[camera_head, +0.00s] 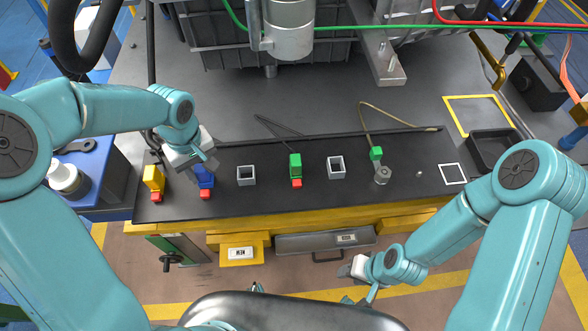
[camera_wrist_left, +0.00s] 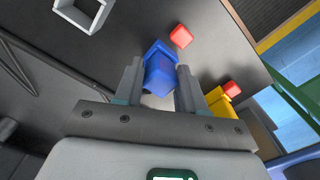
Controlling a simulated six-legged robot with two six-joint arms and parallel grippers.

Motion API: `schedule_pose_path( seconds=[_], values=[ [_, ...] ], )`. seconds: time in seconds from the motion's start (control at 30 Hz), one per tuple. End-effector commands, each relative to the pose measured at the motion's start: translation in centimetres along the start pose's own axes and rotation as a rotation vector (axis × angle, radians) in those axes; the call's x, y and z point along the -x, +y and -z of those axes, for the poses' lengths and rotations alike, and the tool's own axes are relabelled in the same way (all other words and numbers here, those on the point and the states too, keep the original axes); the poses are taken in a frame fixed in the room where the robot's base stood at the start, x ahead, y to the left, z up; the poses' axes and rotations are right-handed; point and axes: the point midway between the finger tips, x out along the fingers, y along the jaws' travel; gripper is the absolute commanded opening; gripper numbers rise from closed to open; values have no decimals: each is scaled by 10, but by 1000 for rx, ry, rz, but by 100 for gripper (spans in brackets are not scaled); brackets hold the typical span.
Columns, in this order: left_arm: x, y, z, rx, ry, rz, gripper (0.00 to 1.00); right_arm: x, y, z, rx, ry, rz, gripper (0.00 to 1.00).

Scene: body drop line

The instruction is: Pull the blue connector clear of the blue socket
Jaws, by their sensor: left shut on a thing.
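The blue connector (camera_wrist_left: 160,74) is between the two fingers of my left gripper (camera_wrist_left: 160,85) in the left wrist view, and the gripper is shut on it. The blue socket (camera_wrist_left: 155,47) shows as a blue rim around the connector's far end; how deep the connector sits is hard to tell. In the head view the blue socket (camera_head: 205,181) stands on the black board, with my left gripper (camera_head: 208,160) over it, partly hiding the connector. A red block (camera_head: 205,195) lies at its near side. My right gripper (camera_head: 364,280) is low, away from the board; its jaws are unclear.
Yellow (camera_head: 153,178) and green (camera_head: 295,168) sockets flank the blue one. Two grey sockets (camera_head: 246,175) (camera_head: 336,167) look empty. A green plug (camera_head: 376,153) with a cable is by a metal post (camera_head: 382,175). A black tray (camera_head: 493,148) stands at right.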

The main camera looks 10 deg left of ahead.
Motion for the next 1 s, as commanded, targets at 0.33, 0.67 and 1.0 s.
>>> schedule_pose_path(
  seconds=[0.33,0.67,1.0],
  values=[
    [3,0,0,1,0,0,0,2,-1,0,0,0,0,43],
    [9,0,0,1,0,-1,0,5,-2,0,0,0,0,43],
    [14,0,0,0,0,0,0,8,-3,0,0,0,0,43]
  ],
)
